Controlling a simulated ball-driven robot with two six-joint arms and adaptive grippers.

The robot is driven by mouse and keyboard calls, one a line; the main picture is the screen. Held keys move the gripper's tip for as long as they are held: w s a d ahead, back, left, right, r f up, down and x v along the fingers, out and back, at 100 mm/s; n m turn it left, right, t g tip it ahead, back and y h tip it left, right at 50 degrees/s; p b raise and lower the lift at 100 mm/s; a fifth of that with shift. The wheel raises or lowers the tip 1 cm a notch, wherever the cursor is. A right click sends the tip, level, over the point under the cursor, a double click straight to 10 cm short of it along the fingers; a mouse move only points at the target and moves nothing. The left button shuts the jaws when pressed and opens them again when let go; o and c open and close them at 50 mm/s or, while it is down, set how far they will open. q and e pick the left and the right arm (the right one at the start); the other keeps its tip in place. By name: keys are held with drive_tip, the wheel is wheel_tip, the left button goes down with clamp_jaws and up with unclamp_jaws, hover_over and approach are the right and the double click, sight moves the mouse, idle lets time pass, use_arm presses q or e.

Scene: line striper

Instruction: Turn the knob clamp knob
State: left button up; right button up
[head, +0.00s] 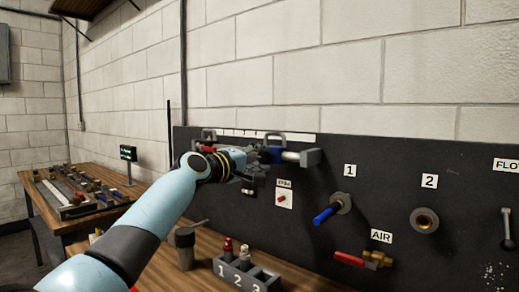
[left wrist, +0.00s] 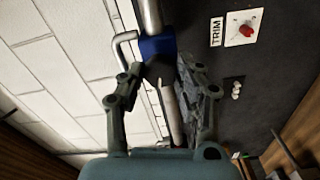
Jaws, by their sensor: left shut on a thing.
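The blue clamp knob (head: 275,153) sits on a metal bar along the top of the dark panel. In the left wrist view the blue knob (left wrist: 157,46) is a short collar at the fingertips, with silver rod running beyond it. My left gripper (head: 262,158) reaches it from the left and is shut on it, one finger on each side. The left gripper (left wrist: 159,62) partly hides the bar in the head view. My right gripper is in neither view.
A numbered block (head: 243,276) and a dark cup (head: 185,247) stand on the wooden bench below.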

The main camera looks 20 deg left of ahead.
use_arm(q)
drive_tip(key=n+p, duration=0.2)
drive_tip(key=n, duration=0.1)
drive_tip(key=shift+r+n+p, duration=0.1)
drive_tip(key=shift+n+p, duration=0.2)
drive_tip(key=shift+n, duration=0.1)
drive_tip(key=n+p, duration=0.1)
drive_tip(key=n, duration=0.1)
drive_tip(key=shift+n+p, duration=0.3)
drive_tip(key=shift+p, duration=0.1)
drive_tip(key=n+p, duration=0.2)
drive_tip(key=n, duration=0.2)
drive_tip(key=shift+f+n, duration=0.2)
drive_tip(key=shift+n, duration=0.2)
drive_tip(key=shift+p, duration=0.3)
drive_tip(key=o, duration=1.2)
drive_tip(key=shift+c, duration=0.2)
drive_tip(key=shift+s, duration=0.1)
drive_tip(key=v, duration=1.2)
